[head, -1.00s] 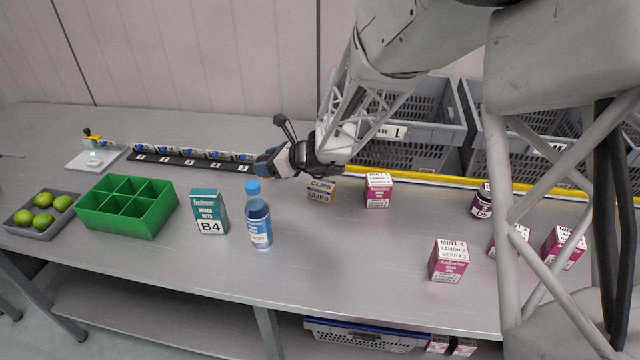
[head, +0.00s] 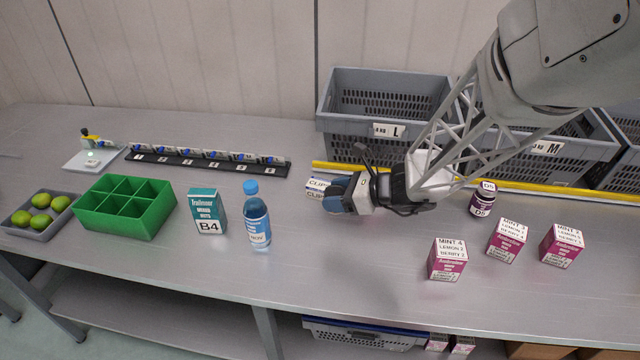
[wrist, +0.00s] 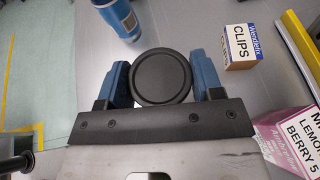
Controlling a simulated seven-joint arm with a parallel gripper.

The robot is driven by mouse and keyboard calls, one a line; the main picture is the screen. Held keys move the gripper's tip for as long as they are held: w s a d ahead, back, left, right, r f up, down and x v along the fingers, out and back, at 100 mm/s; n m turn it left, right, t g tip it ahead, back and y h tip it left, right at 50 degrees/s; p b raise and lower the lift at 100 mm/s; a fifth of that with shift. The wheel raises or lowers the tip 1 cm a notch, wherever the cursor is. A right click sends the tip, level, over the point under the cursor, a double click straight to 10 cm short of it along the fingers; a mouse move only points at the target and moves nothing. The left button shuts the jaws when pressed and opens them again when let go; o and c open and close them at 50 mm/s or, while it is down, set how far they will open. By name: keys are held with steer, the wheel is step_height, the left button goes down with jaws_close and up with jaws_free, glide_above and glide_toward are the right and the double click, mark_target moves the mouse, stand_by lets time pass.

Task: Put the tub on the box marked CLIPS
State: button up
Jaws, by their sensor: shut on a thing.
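The tub (wrist: 162,76) shows in the wrist view as a round, dark lid seen from above, between the two blue fingers. My gripper (wrist: 162,80) is shut on it. In the head view my gripper (head: 338,199) hides the tub. The small box marked CLIPS (wrist: 241,46) is to the right of and beyond the held tub in the wrist view, apart from it. In the head view the CLIPS box (head: 315,186) shows partly, behind my fingers.
A blue bottle (head: 257,222) and a teal B4 box (head: 208,212) stand left. A pink-and-white box (wrist: 290,135) is close to my gripper's right. A purple D5 jar (head: 483,200) and several pink boxes stand farther right. Grey crates (head: 345,125) and a yellow strip (head: 560,190) line the back.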

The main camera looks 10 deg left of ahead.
stand_by(0.5)
glide_above(320, 183)
steer(key=shift+d+f, duration=0.1)
steer(key=shift+f, duration=0.65)
stand_by(0.3)
steer(key=shift+f, duration=1.75)
steer(key=shift+f, duration=0.15)
steer(key=o, duration=1)
